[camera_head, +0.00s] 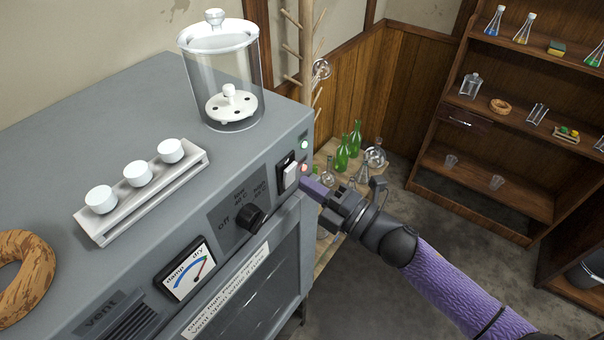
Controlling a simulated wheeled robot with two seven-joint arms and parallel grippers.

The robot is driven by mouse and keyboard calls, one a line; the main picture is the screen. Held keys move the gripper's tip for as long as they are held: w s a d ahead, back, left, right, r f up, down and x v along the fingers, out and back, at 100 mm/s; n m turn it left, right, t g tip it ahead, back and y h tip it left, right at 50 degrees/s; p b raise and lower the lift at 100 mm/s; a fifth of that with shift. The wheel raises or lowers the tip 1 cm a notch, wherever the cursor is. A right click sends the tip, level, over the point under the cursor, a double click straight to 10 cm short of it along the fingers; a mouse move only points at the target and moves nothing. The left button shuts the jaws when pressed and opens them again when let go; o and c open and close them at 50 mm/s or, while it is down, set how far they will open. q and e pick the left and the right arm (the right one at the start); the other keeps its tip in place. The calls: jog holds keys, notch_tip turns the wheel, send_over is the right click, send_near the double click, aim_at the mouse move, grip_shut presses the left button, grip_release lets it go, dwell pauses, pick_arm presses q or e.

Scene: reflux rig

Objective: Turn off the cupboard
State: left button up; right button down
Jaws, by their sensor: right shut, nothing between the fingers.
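The grey cupboard (60,110) fills the left of the view, its control panel facing front right. A white rocker switch (290,174) sits in a dark frame near the panel's right end. A black knob (250,216) sits left of the switch, by labels that include "off". A dial gauge (187,269) marked damp and dry is further left. My right gripper (306,186) is shut and empty, its tip close to the switch; I cannot tell whether they touch. My left gripper is not in view.
On the cupboard top stand a glass jar (222,75) with a lid, a white rack (145,190) with three white cups, and a cork ring (22,277). Green bottles (342,153) stand on a low table behind. Wooden shelves (500,110) with glassware stand right. Floor between is clear.

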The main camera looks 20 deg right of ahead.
jog(key=shift+x, duration=0.95)
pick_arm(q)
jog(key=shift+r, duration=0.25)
pick_arm(e)
jog(key=shift+w+r, duration=0.1)
jog(key=shift+r, duration=0.05)
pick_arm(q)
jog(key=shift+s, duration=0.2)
